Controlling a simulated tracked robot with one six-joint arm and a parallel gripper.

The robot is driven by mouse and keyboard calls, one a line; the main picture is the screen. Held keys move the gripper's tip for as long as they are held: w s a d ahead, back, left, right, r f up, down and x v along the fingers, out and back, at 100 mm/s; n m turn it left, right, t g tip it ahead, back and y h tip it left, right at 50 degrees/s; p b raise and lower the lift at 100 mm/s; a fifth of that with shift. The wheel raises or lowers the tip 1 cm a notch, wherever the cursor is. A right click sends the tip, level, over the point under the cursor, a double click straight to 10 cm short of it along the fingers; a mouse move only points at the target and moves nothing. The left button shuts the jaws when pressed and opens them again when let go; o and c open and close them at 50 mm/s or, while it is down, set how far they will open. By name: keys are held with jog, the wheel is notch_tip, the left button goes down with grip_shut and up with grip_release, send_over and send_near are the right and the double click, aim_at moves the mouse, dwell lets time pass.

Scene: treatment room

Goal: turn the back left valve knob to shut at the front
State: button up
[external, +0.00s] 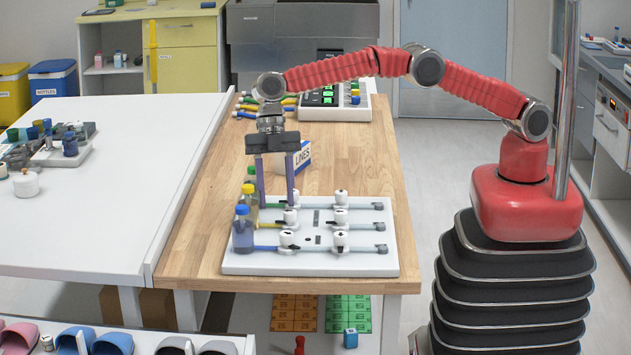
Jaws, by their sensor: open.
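A white valve board (385,262) lies on the wooden table. It carries white valve knobs in three rows, with a left and a right knob in each row. The back left valve knob (296,200) is partly covered by a finger of my gripper, so its pointer direction is hard to tell. My gripper (276,204) points down over the left part of the board with its two fingers apart and nothing visible between them. The right finger overlaps the knob in the picture; I cannot tell whether they touch.
Bottles with blue (242,232), yellow (249,203) and green (251,176) caps stand along the board's left edge. A box marked LINES (303,157) and a panel with green buttons (330,108) are behind. The wooden table (367,172) is clear behind the board's right half.

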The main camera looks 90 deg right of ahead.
jog(key=shift+s+a, duration=0.2)
jog(key=shift+a, duration=0.15)
jog(key=s+a+r+m+t+h, duration=0.1)
jog(key=s+a+r+m, duration=0.3)
jog(key=m, duration=0.5)
jog(key=s+a+r+m+t+h, duration=0.2)
jog(key=s+a+r+m+t, duration=0.2)
jog(key=m, duration=0.5)
jog(key=a+r, duration=0.2)
jog(key=a, duration=0.1)
jog(key=shift+s+a, duration=0.25)
jog(key=shift+s, duration=0.1)
